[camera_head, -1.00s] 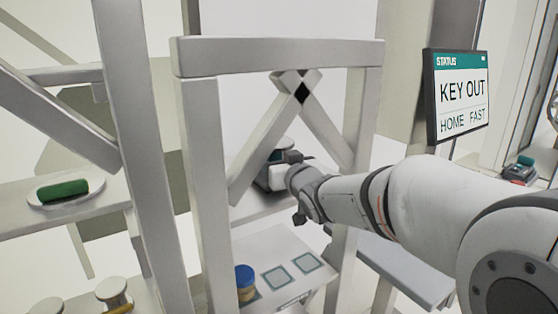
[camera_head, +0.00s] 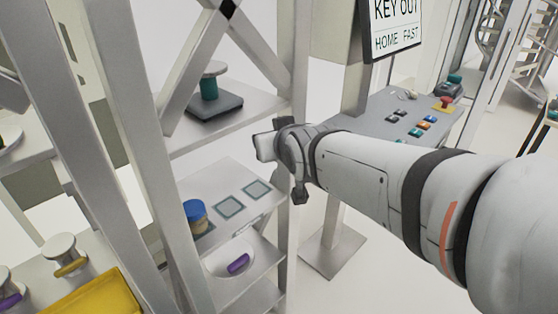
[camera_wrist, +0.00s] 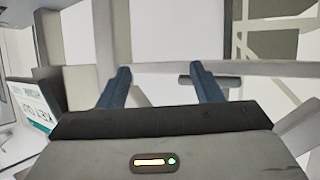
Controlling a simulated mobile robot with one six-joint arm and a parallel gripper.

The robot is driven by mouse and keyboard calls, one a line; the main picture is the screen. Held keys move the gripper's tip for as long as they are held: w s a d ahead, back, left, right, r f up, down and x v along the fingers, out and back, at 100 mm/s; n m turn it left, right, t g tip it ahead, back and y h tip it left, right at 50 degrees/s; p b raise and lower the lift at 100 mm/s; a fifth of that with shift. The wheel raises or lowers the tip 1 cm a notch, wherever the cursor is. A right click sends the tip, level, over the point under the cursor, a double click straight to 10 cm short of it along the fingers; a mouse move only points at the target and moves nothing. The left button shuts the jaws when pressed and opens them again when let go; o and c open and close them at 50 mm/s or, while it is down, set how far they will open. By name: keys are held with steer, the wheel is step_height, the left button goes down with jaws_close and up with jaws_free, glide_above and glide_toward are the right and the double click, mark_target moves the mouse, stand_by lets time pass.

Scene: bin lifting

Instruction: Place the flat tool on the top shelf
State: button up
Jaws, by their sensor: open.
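I cannot pick out the flat tool for certain. In the head view, a dark flat-based item (camera_head: 215,106) with a teal post and pale round top stands upright on the middle shelf (camera_head: 178,142) of the rack. My gripper (camera_wrist: 162,84) is open, with its two blue fingers apart and nothing visible between them. In the head view my gripper (camera_head: 272,147) is right of that item and apart from it, by the rack's right post. A dark bar (camera_wrist: 222,80) shows beyond the right finger in the wrist view; I cannot tell what it is. The top shelf's surface is out of view.
A blue-lidded jar (camera_head: 195,216) stands on the shelf below, beside marked squares (camera_head: 230,207). A purple piece (camera_head: 238,263) lies on a white dish lower down. Diagonal braces (camera_head: 190,70) cross the rack's front. A grey console (camera_head: 385,122) is on the right.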

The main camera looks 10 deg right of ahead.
steer(key=s+d+f+m+g, duration=0.1)
steer(key=s+d+f+g, duration=0.1)
steer(key=s+f+g, duration=0.3)
steer(key=s+d+f+g+h, duration=0.1)
steer(key=s+f+g, duration=0.3)
steer(key=s, duration=0.9)
step_height(320, 180, down, 3)
steer(key=shift+s+d+r+m+g, duration=0.1)
steer(key=shift+s+d+m+g, duration=0.25)
steer(key=shift+d, duration=0.5)
steer(key=shift+c, duration=0.5)
